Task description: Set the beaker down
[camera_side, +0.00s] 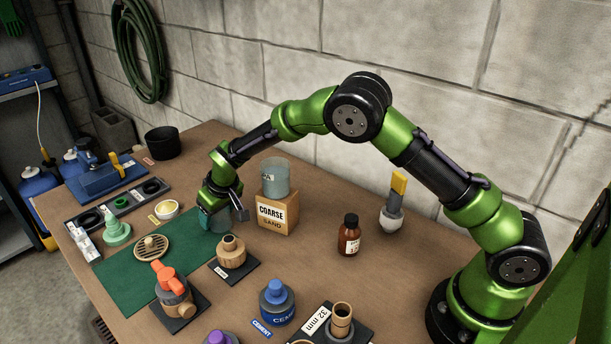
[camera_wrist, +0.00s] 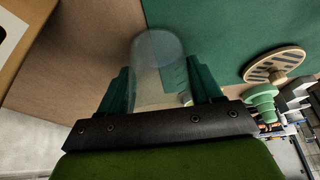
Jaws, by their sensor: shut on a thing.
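My gripper (camera_side: 222,210) is shut on a clear beaker (camera_side: 217,222), low over the back right edge of the green mat (camera_side: 130,270). In the wrist view the see-through beaker (camera_wrist: 158,62) sits between the two teal fingers of my gripper (camera_wrist: 160,92), with faint marks on its side. Behind it show brown table and green mat. I cannot tell whether its base touches the surface. In the side view my fingers hide part of it.
A box marked COARSE SAND (camera_side: 276,217) stands close right of my gripper, with a translucent grey vessel (camera_side: 276,177) on top. A wooden fitting (camera_side: 231,252), a round slatted grate (camera_side: 151,247) and a green stepped cone (camera_side: 116,229) are nearby. A brown bottle (camera_side: 349,236) stands farther right.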

